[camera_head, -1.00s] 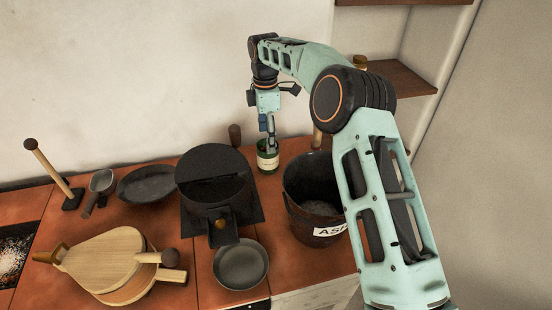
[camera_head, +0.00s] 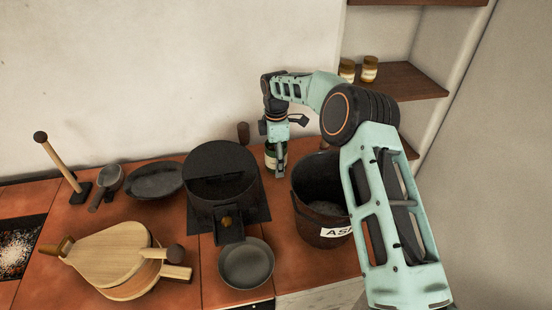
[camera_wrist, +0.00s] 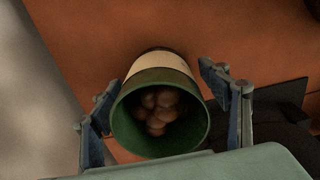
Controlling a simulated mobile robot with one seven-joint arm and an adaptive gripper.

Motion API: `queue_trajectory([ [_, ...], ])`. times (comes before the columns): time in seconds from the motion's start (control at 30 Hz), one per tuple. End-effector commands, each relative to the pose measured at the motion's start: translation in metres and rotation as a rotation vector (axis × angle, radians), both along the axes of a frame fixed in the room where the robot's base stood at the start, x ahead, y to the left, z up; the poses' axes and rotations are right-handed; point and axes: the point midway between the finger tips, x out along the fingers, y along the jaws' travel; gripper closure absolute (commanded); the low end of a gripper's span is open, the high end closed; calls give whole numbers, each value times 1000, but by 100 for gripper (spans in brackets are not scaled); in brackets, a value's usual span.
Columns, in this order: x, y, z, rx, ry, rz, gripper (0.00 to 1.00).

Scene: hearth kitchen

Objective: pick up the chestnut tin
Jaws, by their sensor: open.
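The chestnut tin (camera_wrist: 148,80) is green outside with a pale band, and its open mouth shows several brown chestnuts inside in the wrist view. It stands on the terracotta-tiled counter. In the head view the tin (camera_head: 269,160) is partly hidden behind my gripper (camera_head: 279,163). In the wrist view my gripper (camera_wrist: 158,78) is open, with one finger on each side of the tin. Gaps show between the fingers and the tin walls, and nothing is held.
An ash bucket (camera_head: 307,198) stands just right of the tin, and a dark lidded stove-like pot (camera_head: 222,170) stands to the left. A dark knob-topped handle (camera_head: 243,132) rises behind.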

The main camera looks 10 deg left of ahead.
Motion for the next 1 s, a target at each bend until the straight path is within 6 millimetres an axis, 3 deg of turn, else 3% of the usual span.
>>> queue_trajectory([
  [0.07, 0, 0, 0, 0, 0, 0, 32],
  [0.53, 0, 0, 0, 0, 0, 0, 84],
  [0.83, 1, 0, 7, 1, -3, 0, 85],
  [1.0, 1, 1, 36, 1, -5, 0, 85],
])
